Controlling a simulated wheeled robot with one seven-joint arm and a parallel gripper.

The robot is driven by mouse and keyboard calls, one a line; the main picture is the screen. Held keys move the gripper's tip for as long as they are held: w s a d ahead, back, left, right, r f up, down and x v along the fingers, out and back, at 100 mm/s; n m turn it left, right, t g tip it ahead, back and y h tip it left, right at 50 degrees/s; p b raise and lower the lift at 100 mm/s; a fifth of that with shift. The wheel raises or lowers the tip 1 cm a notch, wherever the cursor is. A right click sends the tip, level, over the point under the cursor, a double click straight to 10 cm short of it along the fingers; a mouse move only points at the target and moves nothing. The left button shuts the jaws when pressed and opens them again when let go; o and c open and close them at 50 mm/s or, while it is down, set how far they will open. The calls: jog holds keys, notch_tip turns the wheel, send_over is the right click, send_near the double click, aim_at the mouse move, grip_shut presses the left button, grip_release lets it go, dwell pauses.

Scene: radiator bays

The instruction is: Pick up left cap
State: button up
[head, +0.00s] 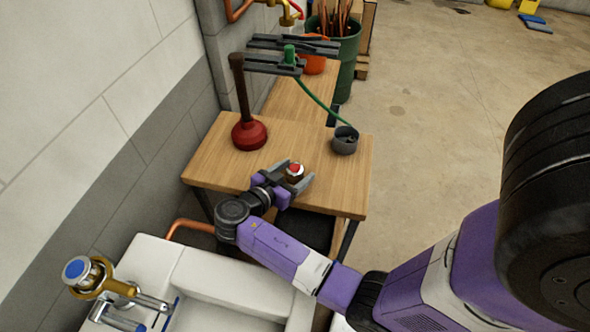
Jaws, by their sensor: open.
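A small round cap (294,174), red on top with a pale and brownish side, sits on the wooden table near its front edge. My gripper (297,170) is open, with one finger on each side of this cap. I cannot tell whether the fingers touch it. A blue-topped cap (76,268) sits on a brass fitting at the far left, by the white sink. I cannot tell from this view which cap the task calls left.
A green cord runs from the cup to a grey rack (275,64). The white sink (240,293) is in front.

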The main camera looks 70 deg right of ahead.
jog(key=c, duration=1.3)
jog(key=shift+c, duration=0.9)
jog(key=shift+r, duration=0.15)
